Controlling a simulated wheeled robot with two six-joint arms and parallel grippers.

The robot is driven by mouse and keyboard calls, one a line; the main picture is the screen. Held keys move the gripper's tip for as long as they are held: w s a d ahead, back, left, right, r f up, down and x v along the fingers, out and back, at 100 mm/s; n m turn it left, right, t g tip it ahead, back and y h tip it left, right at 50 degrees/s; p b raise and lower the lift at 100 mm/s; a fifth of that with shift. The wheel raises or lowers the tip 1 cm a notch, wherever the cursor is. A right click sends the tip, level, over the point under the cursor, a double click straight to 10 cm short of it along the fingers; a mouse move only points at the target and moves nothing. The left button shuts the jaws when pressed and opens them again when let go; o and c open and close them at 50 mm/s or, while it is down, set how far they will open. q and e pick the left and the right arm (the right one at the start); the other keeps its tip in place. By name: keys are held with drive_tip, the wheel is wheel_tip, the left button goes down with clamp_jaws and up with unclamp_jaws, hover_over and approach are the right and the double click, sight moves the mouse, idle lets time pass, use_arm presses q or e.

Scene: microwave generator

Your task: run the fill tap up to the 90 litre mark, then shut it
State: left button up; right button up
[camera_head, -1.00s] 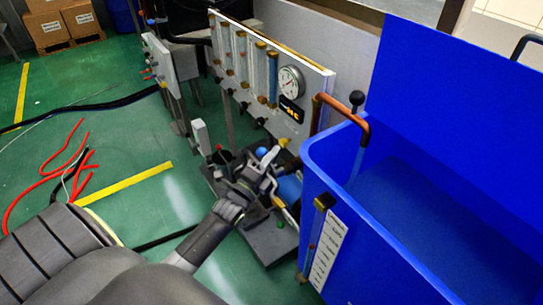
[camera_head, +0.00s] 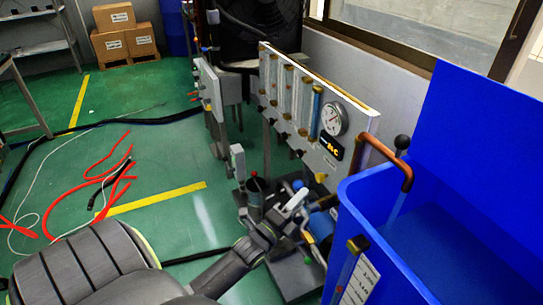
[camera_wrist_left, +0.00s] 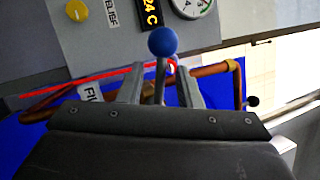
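A lever with a blue ball knob (camera_wrist_left: 163,42) rises between the fingers of my left gripper (camera_wrist_left: 160,88) in the left wrist view. The fingers stand apart, with a gap on each side of the stem. A label starting "FI" (camera_wrist_left: 91,94) is beside it, partly hidden. In the head view the left gripper (camera_head: 290,207) is low beside the blue tank (camera_head: 400,262), near the blue knob (camera_head: 298,185). A copper pipe (camera_head: 385,152) bends over the tank rim. The tank's white scale (camera_head: 360,283) is cut off by the frame; its level is unreadable. My right gripper is out of view.
A white panel with tubes, a round gauge (camera_head: 334,118) and a display (camera_head: 332,147) stands behind the gripper. A yellow knob (camera_wrist_left: 77,11) is nearby. Red hoses (camera_head: 75,205) lie on the green floor at left. Cartons (camera_head: 125,38) stand far back.

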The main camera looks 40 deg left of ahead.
use_arm(q)
drive_tip(key=v, duration=1.4)
drive_tip(key=shift+b, duration=0.35)
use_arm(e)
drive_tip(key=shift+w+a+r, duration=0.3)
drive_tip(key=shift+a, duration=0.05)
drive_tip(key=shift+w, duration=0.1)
